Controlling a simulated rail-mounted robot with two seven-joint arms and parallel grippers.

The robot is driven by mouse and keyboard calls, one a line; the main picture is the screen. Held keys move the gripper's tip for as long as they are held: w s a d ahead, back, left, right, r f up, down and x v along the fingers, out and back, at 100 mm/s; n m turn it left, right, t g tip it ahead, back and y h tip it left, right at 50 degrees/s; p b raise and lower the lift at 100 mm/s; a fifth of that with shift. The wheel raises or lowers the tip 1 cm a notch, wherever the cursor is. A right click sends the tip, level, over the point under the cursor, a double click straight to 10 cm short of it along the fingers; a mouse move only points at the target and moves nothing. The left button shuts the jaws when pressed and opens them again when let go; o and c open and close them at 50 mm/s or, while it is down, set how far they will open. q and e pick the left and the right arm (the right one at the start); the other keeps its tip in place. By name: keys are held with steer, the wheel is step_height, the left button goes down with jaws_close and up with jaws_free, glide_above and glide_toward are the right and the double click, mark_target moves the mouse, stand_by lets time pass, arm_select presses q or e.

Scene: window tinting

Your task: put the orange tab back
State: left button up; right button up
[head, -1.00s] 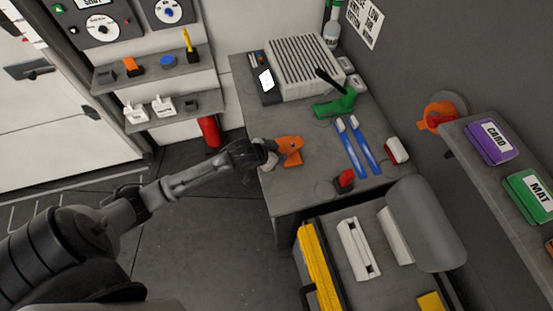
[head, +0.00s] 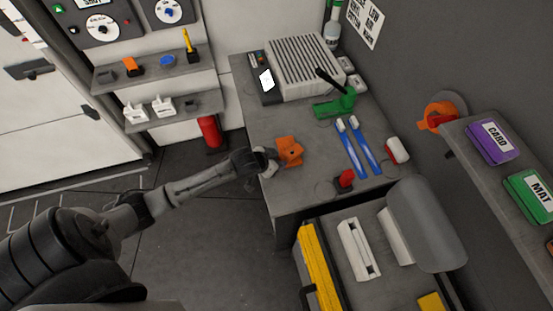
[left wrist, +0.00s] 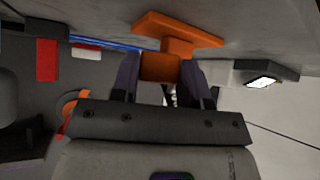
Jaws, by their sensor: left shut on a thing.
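My left gripper (left wrist: 167,80) is shut on an orange piece (left wrist: 163,67), which I take to be the orange tab. In the left wrist view its block sits between the two fingers, and a wider flat orange part extends beyond them beside the grey tabletop. In the head view the orange piece (head: 289,151) is at the left edge of the workbench (head: 300,195), with my left gripper (head: 270,160) at its left side. I cannot tell whether it touches the bench. My right gripper is not in view.
The bench holds a green tool (head: 336,104), blue strips (head: 358,147), a red item (head: 345,179) and a ribbed grey box (head: 305,66). A small orange item (head: 131,66) is on the upper wall shelf. An orange dispenser (head: 437,116) is at the right wall.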

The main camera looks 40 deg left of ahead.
arm_select(q)
steer(key=shift+f, duration=0.15)
steer(key=o, duration=0.9)
steer(key=shift+r, duration=0.2)
steer(key=p+v, duration=0.1)
steer(key=v, duration=1.1)
steer(key=s+d+f+g, duration=0.1)
steer(key=s+d+g, duration=0.1)
steer(key=s+d, duration=0.4)
steer(key=s+d+f+g, duration=0.1)
steer(key=s+d+g, duration=0.2)
steer(key=s, duration=0.8)
steer(key=d, duration=0.2)
steer(key=shift+s+d+f+m+y, duration=0.25)
steer(key=shift+d+f+m+y, duration=0.05)
steer(key=shift+d+f+y, duration=0.1)
